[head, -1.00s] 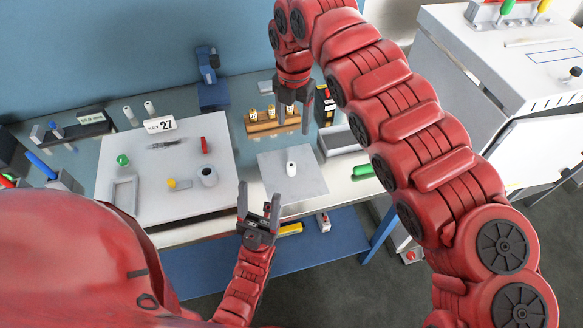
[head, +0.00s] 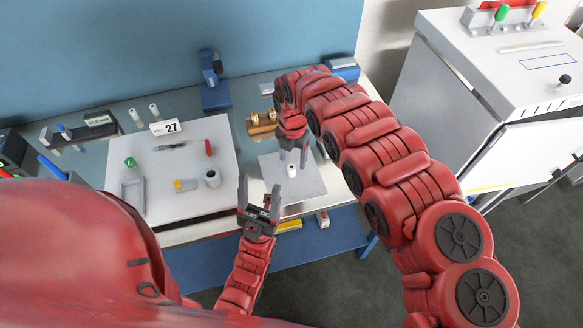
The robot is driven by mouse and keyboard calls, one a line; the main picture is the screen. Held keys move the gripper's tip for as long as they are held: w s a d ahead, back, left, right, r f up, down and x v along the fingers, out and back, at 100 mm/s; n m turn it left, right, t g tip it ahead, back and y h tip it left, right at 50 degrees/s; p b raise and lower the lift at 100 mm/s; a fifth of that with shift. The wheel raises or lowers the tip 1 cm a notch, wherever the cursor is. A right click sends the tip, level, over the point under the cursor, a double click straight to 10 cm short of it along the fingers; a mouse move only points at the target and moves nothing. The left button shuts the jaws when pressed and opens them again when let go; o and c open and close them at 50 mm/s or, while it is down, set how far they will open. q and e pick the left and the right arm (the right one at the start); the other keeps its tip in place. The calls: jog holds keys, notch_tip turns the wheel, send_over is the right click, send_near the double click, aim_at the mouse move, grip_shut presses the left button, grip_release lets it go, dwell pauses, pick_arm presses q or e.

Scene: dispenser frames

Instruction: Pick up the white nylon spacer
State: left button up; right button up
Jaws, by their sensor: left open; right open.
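A small white cylinder (head: 291,171), which looks like the white nylon spacer, stands upright on a light grey plate (head: 310,187) near the table's front edge. My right gripper (head: 293,158) is open and points down just above and behind the cylinder in the picture; whether its fingers flank it, I cannot tell. My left gripper (head: 259,196) is open and empty, in front of the plate and pointing up in the picture.
A wooden rack (head: 262,130) stands behind my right gripper. A blue device (head: 214,85) stands at the back.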

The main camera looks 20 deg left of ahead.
aim_at(292, 167)
jog(key=f, duration=0.1)
jog(key=f+p, duration=0.1)
jog(key=f, duration=0.1)
jog(key=shift+s+a+p, duration=0.25)
jog(key=shift+s+p, duration=0.05)
jog(key=shift+p, duration=0.05)
jog(key=shift+w+d+f, duration=0.1)
jog(key=shift+d+f, duration=0.05)
jog(key=shift+f, duration=0.55)
grip_shut()
